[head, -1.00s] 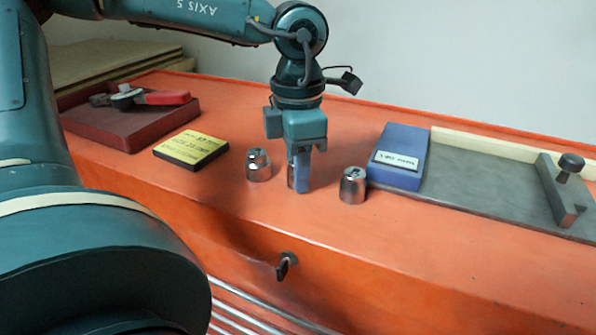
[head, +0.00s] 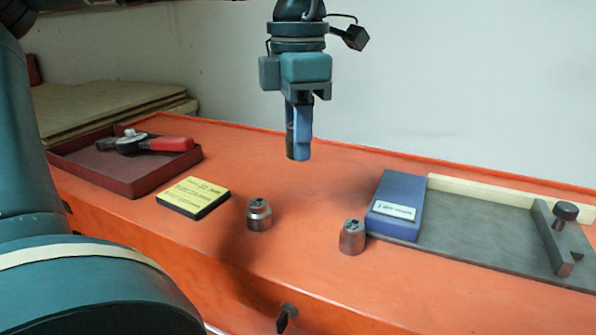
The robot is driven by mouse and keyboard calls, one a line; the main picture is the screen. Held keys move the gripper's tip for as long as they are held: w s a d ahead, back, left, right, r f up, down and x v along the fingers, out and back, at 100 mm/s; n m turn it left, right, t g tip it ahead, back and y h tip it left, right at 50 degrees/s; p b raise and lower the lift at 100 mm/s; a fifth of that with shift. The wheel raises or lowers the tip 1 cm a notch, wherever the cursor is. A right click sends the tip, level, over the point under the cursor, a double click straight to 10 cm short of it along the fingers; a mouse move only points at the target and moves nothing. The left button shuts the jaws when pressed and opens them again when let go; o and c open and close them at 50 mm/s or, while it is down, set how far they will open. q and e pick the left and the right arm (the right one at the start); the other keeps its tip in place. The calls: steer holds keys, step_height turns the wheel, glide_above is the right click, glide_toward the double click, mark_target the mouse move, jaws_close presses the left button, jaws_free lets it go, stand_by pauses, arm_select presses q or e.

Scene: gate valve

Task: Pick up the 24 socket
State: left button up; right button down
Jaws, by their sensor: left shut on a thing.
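My left gripper (head: 298,150) is raised above the orange bench top, fingers pointing down. It is shut on a socket (head: 290,139), mostly hidden behind the fingers; only a dark sliver shows. Two other metal sockets stand upright on the bench: one (head: 259,215) below and left of the gripper, one (head: 352,237) to the right, beside the blue box. The marks on the sockets are too small to read. My right gripper is not in view.
A dark red tray (head: 70,173) with a red-handled ratchet (head: 145,143) stands at the left, near a yellow-topped block (head: 194,196). A blue box (head: 397,203) and a grey plate (head: 480,230) with a clamp (head: 556,235) lie at the right. The bench behind the sockets is clear.

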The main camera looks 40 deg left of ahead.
arm_select(q)
step_height(320, 180, up, 14)
steer(key=p, duration=0.2)
steer(key=shift+r+p, duration=0.2)
steer(key=shift+p, duration=0.1)
